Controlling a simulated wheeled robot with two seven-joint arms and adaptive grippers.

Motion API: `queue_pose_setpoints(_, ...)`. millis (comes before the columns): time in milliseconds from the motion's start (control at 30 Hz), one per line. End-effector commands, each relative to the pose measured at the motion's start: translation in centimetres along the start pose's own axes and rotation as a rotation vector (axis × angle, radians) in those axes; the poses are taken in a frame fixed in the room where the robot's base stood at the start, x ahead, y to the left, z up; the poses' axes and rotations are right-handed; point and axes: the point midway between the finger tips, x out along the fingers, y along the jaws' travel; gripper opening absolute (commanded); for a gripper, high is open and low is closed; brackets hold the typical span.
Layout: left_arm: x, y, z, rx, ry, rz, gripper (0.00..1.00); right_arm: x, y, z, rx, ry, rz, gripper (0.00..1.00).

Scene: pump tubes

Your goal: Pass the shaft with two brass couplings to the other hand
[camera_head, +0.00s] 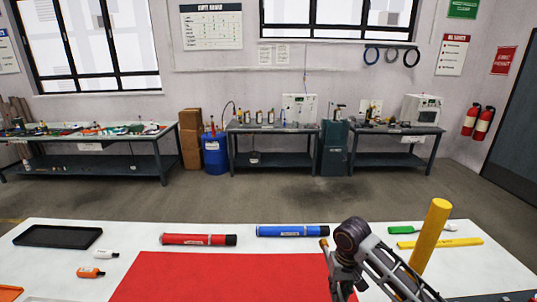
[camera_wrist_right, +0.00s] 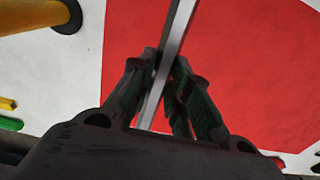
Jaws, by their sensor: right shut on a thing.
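The shaft (camera_wrist_right: 178,35) is a slim silver-grey bar in the right wrist view. It runs from the top edge down between the fingers of my right gripper (camera_wrist_right: 161,66), which is shut on it. In the head view my right gripper (camera_head: 339,274) is above the right part of the red mat. A small brass-coloured piece (camera_head: 324,244) shows beside it, probably one coupling. The rest of the shaft and the other coupling cannot be made out. My left gripper is in neither view.
A red mat (camera_head: 200,278) lies on the white table (camera_head: 75,236). Red (camera_head: 190,239) and blue (camera_head: 285,231) tubes lie behind it. A black tray (camera_head: 58,246) lies far left.

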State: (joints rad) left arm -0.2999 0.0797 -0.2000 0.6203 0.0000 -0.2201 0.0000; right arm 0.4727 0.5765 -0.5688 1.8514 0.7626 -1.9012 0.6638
Motion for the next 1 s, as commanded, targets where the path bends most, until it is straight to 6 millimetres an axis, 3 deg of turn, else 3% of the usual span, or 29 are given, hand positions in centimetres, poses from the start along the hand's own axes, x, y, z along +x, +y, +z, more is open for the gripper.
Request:
queue_pose_setpoints(300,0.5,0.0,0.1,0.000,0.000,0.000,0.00,2.4,0.6,1.5,0.003,0.002,-0.001,0.00)
queue_pose_setpoints(1000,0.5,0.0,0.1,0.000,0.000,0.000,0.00,2.3,0.4,1.5,0.002,0.003,-0.002,0.00)
